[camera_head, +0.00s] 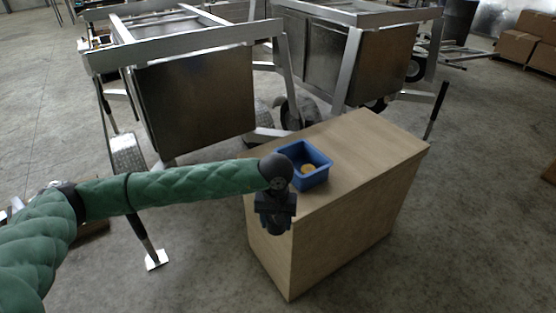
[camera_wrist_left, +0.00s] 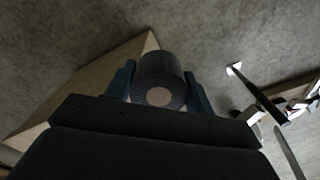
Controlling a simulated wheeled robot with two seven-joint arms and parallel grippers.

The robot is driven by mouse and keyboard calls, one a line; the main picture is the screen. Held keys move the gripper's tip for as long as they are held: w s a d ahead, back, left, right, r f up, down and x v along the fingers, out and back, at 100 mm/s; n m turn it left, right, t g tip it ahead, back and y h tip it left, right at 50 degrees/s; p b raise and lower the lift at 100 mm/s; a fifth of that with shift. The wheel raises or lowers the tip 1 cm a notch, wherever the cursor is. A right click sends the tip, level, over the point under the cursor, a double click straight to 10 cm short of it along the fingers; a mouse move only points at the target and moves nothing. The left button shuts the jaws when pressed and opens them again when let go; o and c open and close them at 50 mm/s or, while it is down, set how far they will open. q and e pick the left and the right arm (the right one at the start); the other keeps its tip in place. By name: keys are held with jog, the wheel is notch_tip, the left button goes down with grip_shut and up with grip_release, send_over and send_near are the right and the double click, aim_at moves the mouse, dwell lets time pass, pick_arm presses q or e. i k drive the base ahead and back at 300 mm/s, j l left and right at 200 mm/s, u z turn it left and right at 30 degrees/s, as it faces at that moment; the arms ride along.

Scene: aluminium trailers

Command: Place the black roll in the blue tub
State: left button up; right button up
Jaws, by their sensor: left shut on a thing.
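The blue tub (camera_head: 304,164) stands on top of the wooden box, near its left end. A yellowish round thing (camera_head: 309,169) lies inside it. My left gripper (camera_head: 275,222) hangs in front of the box's left end, on the near side of the tub. In the left wrist view the left gripper (camera_wrist_left: 160,92) is shut on the black roll (camera_wrist_left: 160,68), with a blue-grey finger on each side. The roll's near end shows a pale round core. In the head view the roll is hard to tell from the dark gripper. My right gripper is not in view.
The wooden box (camera_head: 345,200) has a bare top to the right of the tub. Aluminium trailers (camera_head: 195,105) stand tilted close behind it. Cardboard boxes (camera_head: 520,45) are at the far right. Concrete floor is clear at the right and front.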

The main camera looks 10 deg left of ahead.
aim_at(297, 168)
jog(key=i+l, duration=0.15)
jog(key=l, duration=0.2)
jog(key=i+l, duration=0.2)
jog(key=l, duration=0.2)
jog(key=i+l+u, duration=0.1)
jog(key=l, duration=0.25)
jog(key=i+l, duration=0.2)
jog(key=l, duration=0.15)
jog(key=i+l+u, duration=0.1)
jog(key=l, duration=0.3)
jog(key=i+l, duration=0.2)
jog(key=l, duration=0.2)
jog(key=i+l, duration=0.15)
jog(key=l, duration=0.2)
jog(key=u, duration=0.05)
